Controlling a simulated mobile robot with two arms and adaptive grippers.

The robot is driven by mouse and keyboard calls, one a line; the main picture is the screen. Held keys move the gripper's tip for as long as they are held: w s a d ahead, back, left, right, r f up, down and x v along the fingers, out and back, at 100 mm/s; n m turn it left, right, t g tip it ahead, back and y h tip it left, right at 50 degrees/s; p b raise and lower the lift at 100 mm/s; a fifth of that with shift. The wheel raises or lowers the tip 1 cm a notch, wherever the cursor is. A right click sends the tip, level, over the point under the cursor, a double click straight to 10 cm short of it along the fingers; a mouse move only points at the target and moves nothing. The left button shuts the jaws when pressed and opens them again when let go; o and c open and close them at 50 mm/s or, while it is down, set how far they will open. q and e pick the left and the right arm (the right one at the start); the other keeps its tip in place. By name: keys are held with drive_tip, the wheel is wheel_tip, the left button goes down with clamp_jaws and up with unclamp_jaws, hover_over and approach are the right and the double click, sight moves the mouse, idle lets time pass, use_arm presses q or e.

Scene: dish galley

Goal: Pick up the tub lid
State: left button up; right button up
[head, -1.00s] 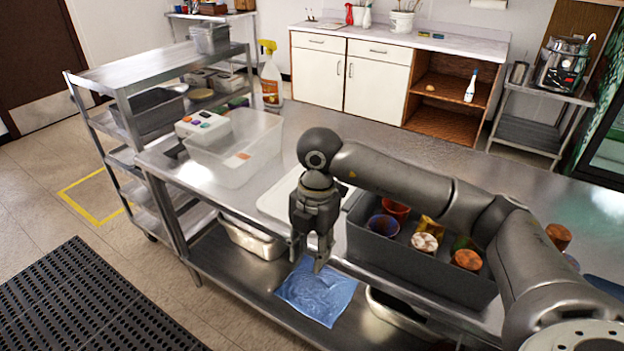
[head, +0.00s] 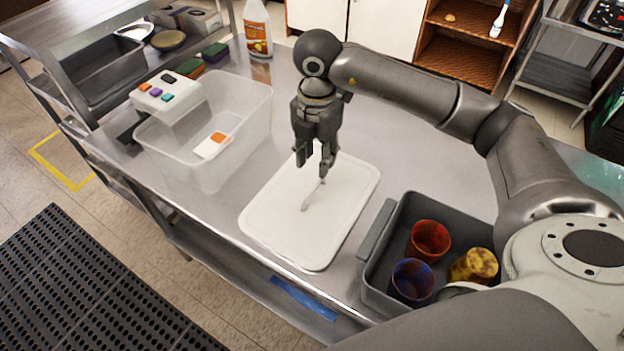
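The tub lid (head: 283,222) is a flat white rounded rectangle with a raised rim, lying flat on the steel counter in the middle of the head view. A thin pale raised mark or handle shows near its centre. My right gripper (head: 314,168) hangs pointing down over the far part of the lid. Whether the fingertips touch the lid I cannot tell. The clear plastic tub (head: 225,160) stands open to the left of the lid. My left gripper is out of view.
A grey bin (head: 378,240) with several cups stands close to the right of the lid. A white box with coloured buttons (head: 168,98) sits by the tub. An orange-labelled bottle (head: 258,32) stands at the back. Bare counter (head: 400,150) lies beyond the lid.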

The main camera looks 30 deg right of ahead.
sight(313, 186)
drive_tip(key=f, duration=0.4)
drive_tip(key=shift+s+d+p, duration=0.1)
drive_tip(key=shift+s+p, duration=0.1)
drive_tip(key=shift+p, duration=0.15)
drive_tip(key=shift+f, duration=0.25)
drive_tip(key=f+p, duration=0.1)
drive_tip(key=a+f, duration=0.1)
drive_tip(key=shift+f+p, duration=0.35)
drive_tip(key=shift+p, duration=0.05)
wheel_tip(313, 186, down, 2)
drive_tip(key=shift+w+f, duration=0.15)
drive_tip(key=shift+f, duration=0.2)
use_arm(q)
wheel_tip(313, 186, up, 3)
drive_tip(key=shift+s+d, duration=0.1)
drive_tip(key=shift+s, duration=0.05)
use_arm(e)
clamp_jaws()
